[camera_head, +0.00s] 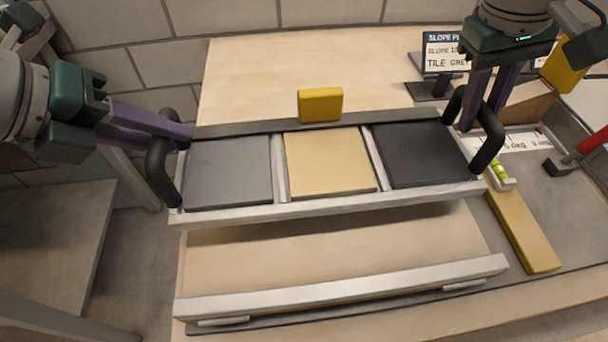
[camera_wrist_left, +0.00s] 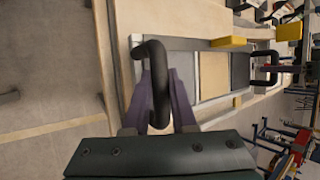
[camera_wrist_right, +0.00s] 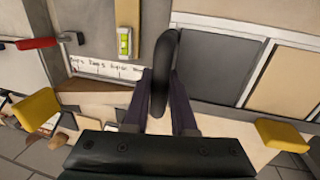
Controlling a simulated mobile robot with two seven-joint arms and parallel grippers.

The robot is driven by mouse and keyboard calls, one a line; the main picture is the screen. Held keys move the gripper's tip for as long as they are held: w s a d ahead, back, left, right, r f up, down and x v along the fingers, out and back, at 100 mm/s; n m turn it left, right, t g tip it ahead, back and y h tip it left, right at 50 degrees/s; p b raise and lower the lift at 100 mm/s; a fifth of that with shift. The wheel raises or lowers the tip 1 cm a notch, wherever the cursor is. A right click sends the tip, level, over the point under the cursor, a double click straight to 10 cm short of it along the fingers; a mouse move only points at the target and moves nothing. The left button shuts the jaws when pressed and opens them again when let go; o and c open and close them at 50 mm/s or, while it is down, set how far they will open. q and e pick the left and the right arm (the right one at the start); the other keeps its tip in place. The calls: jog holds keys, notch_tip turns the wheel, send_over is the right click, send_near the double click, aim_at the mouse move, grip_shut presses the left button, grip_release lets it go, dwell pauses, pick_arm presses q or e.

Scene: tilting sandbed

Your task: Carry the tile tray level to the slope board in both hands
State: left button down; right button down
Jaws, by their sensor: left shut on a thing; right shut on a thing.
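The tile tray has a light metal rim (camera_head: 330,206) and holds a grey tile (camera_head: 228,175), a beige tile (camera_head: 328,163) and a black tile (camera_head: 420,156). It looks near level, with a shadow below its front edge. My left gripper (camera_head: 183,138) is shut on the tray's left black handle (camera_head: 157,172); this handle also shows in the left wrist view (camera_wrist_left: 155,58). My right gripper (camera_head: 474,112) is shut on the right black handle (camera_head: 490,147), also seen in the right wrist view (camera_wrist_right: 164,60). A pale board (camera_head: 330,262) with a metal front ledge (camera_head: 340,287) lies below, partly hidden by the tray.
A yellow block (camera_head: 320,104) stands at the tray's back edge; its support is unclear. At right are a yellow bar (camera_head: 524,232), a green spirit vial (camera_head: 500,172) and a red-handled tool (camera_head: 592,142). A slope sign (camera_head: 441,50) stands behind.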

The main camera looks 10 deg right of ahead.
aim_at(190, 163)
pick_arm(q)
jog(key=shift+w+d+r, duration=0.15)
jog(key=shift+d+r, duration=0.05)
pick_arm(e)
jog(key=shift+w+d+r, duration=0.1)
jog(key=shift+d+r, duration=0.05)
jog(key=shift+d, duration=0.15)
pick_arm(q)
jog(key=shift+f, duration=0.25)
pick_arm(e)
jog(key=shift+f, duration=0.25)
